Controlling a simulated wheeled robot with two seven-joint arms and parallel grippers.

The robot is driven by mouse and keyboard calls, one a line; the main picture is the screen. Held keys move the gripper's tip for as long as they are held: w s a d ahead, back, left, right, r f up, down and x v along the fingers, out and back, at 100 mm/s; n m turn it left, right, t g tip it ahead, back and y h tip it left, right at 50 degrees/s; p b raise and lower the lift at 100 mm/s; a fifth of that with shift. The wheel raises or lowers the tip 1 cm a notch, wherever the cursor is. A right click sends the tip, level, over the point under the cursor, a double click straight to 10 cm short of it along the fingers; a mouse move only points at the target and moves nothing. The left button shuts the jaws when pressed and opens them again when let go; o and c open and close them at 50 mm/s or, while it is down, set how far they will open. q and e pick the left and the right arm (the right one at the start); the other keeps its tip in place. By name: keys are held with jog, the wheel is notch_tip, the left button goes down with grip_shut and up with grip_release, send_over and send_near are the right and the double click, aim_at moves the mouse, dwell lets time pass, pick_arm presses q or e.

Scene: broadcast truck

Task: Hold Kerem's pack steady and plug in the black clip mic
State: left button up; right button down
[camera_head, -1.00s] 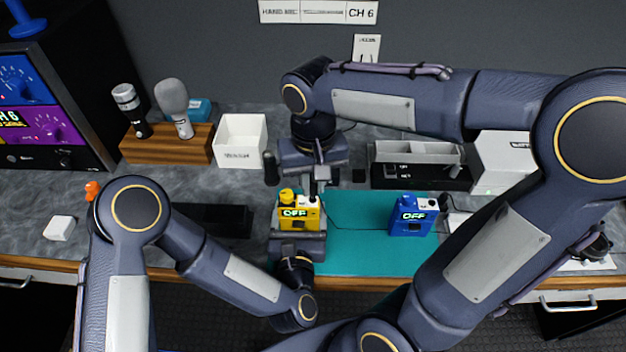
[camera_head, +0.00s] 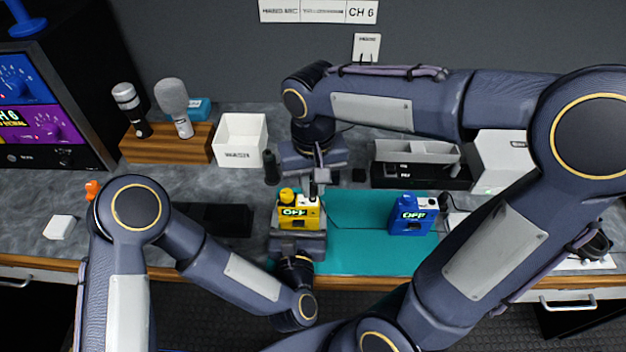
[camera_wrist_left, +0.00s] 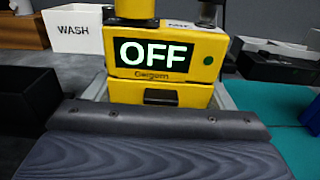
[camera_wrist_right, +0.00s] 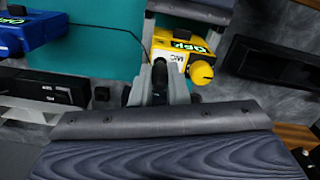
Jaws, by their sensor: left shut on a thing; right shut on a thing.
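Kerem's pack is probably the yellow pack (camera_head: 299,216), upright at the left of the teal mat, its display reading OFF; the left wrist view shows it close up (camera_wrist_left: 160,92). My left gripper (camera_head: 297,236) is shut on its lower part from the front. My right gripper (camera_wrist_right: 160,92) is shut on a black plug (camera_wrist_right: 159,68) at the pack's MIC-marked top. I cannot tell how far the plug sits in the socket. A thin black cable (camera_wrist_right: 118,30) runs across the mat. The mic clip itself is not clear to me.
A blue pack (camera_head: 408,215), also reading OFF, stands on the teal mat (camera_head: 360,255). A white WASH box (camera_head: 240,140), a wooden mic stand (camera_head: 165,148) and a grey divided tray (camera_head: 415,152) stand behind. A black tray (camera_head: 215,220) lies left of the yellow pack.

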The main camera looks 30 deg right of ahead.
jog(key=shift+f, duration=0.75)
jog(key=c, duration=1.3)
grip_release()
notch_tip(320, 180, up, 12)
pick_arm(q)
jog(key=o, duration=1.1)
jog(key=shift+o, duration=0.2)
